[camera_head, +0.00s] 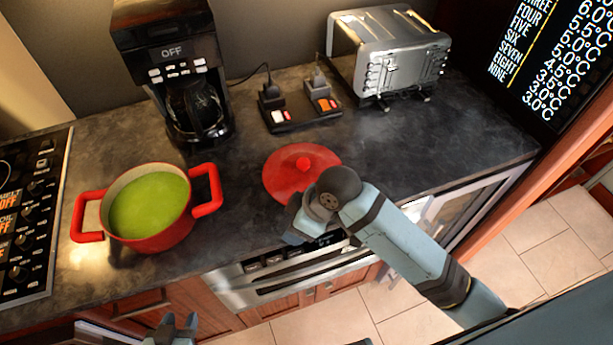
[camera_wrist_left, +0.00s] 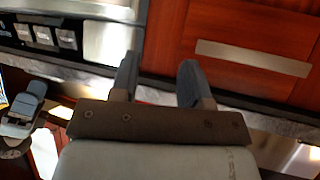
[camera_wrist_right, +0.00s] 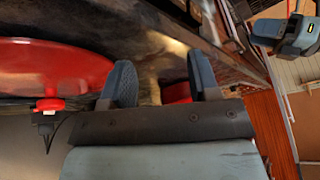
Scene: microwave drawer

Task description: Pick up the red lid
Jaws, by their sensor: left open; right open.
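The red lid (camera_head: 292,177), round with a red knob (camera_head: 304,164) on top, lies flat on the dark counter. My right gripper (camera_head: 291,222) is at the lid's front edge, partly covering it in the head view. In the right wrist view the lid (camera_wrist_right: 50,68) is left of the open, empty fingers (camera_wrist_right: 162,82), its knob (camera_wrist_right: 48,104) beside them. I cannot tell whether they touch it. My left gripper (camera_head: 178,322) is open and empty, low in front of the cabinets; its fingers (camera_wrist_left: 158,80) face the cabinet front in the left wrist view.
A red pot (camera_head: 150,205) of green soup stands left of the lid. Behind are a coffee maker (camera_head: 172,70), a power strip (camera_head: 300,115) and a toaster (camera_head: 388,55). A stove panel (camera_head: 35,215) is far left. Counter right of the lid is clear.

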